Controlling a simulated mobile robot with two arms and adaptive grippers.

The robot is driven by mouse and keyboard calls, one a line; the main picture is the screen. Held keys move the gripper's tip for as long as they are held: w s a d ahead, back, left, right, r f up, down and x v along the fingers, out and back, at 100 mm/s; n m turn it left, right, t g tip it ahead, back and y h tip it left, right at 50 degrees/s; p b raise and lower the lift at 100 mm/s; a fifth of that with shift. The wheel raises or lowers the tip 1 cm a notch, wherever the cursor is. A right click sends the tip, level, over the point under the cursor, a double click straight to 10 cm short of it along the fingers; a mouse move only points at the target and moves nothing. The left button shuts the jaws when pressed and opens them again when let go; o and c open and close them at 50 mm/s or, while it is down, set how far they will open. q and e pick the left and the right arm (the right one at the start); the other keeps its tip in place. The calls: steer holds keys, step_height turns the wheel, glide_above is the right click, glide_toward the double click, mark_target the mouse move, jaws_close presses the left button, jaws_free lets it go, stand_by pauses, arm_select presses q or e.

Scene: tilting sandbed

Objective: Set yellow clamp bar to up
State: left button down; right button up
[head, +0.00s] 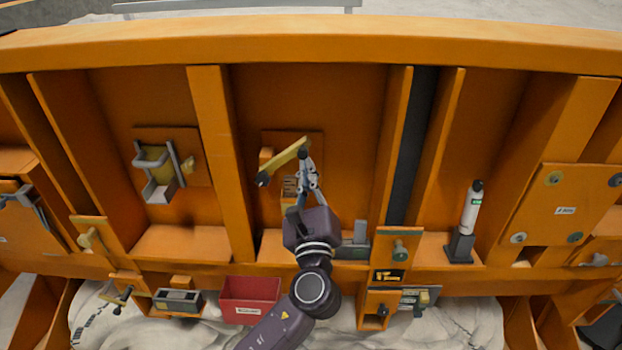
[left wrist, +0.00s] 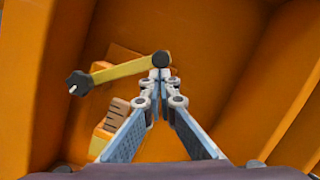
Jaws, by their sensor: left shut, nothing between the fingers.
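The yellow clamp bar (head: 284,162) is on an orange plate on the upright orange wall, in the middle bay. It is tilted, rising from a dark knob at its lower left to its upper right end. It also shows in the left wrist view (left wrist: 120,71), with a black hexagonal knob at left and a round black end at right. My left gripper (head: 304,158) is shut and empty, its fingertips at the bar's right end. In the left wrist view the fingertips (left wrist: 160,76) are just below the round black end; I cannot tell if they touch. My right gripper is not in view.
A grey latch bracket (head: 157,172) is in the bay to the left. A red bin (head: 249,297) sits below. Orange ribs (head: 220,150) flank the middle bay. A slotted block (left wrist: 117,115) is below the bar.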

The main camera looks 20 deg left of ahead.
arm_select(q)
steer(key=s+a+r+n+g+y+p, duration=0.1)
steer(key=s+a+r+n+g+p, duration=0.2)
steer(key=n, duration=0.9)
steer(key=shift+s+a+r+p, duration=0.2)
steer(key=shift+a+r+p, duration=0.7)
steer(key=shift+a+r, duration=1.05)
steer(key=shift+a+f, duration=0.25)
steer(key=shift+a, duration=0.05)
